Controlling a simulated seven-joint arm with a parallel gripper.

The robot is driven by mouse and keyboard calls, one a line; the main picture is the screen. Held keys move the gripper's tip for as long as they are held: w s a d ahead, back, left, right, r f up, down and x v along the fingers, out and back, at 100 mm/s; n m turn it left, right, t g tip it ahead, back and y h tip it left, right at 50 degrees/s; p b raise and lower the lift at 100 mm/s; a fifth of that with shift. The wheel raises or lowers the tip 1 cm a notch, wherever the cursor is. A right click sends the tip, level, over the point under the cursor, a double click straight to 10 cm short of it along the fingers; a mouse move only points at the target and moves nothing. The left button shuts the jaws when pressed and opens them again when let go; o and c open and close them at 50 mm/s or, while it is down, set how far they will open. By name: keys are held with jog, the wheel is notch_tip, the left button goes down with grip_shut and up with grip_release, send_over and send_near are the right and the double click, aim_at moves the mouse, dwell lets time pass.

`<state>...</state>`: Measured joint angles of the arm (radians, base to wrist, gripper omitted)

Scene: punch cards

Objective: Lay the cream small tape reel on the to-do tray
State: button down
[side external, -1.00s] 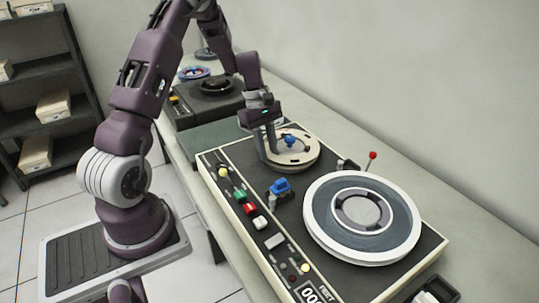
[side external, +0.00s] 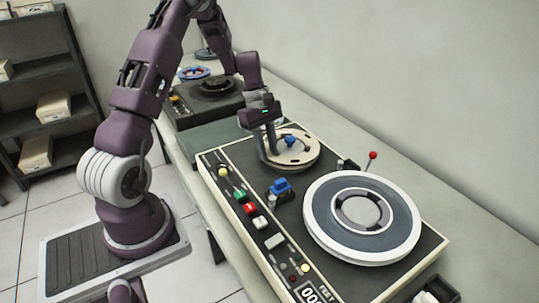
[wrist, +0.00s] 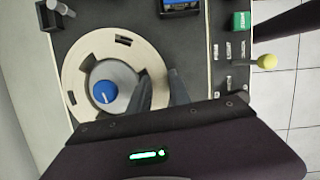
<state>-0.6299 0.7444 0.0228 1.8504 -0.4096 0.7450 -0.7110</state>
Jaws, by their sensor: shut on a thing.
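The cream small tape reel (side external: 303,157) lies flat on the far end of the tape deck, around a blue-capped hub (side external: 290,140). In the wrist view the reel (wrist: 77,62) shows as a cream ring around the grey hub with its blue knob (wrist: 104,92). My gripper (side external: 268,150) is down at the reel's near left side. In the wrist view my gripper (wrist: 160,92) has one finger inside the ring and one outside, shut on the rim. No tray marked as the to-do tray can be made out.
A large white-rimmed reel (side external: 397,240) sits on the near part of the deck (side external: 270,222). A red-tipped lever (side external: 373,156), a blue block (side external: 281,187) and several buttons stand up from it. A flat grey-green surface (side external: 207,140) lies behind, before a second dark machine (side external: 205,105).

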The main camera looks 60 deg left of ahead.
jog(key=shift+r, duration=0.1)
jog(key=shift+r, duration=2.9)
jog(key=shift+r, duration=0.35)
notch_tip(320, 180, up, 4)
jog(key=s+a+n+t+y, duration=0.1)
jog(key=s+a+n, duration=0.45)
jog(key=a, duration=0.55)
jog(key=s+a+n+t+y, duration=0.1)
jog(key=s+a+n+t, duration=0.1)
jog(key=s+a+n, duration=0.6)
jog(key=shift+w+a+f+m, duration=0.25)
jog(key=shift+a+f+m, duration=0.2)
jog(key=shift+f, duration=1.95)
jog(key=shift+w+a+f+m, duration=0.35)
jog(key=shift+f+m, duration=0.15)
jog(key=shift+f, duration=1.9)
jog(key=shift+w+a+f+m, duration=0.2)
jog(key=shift+a+f+m, duration=0.25)
jog(key=shift+f, duration=1.95)
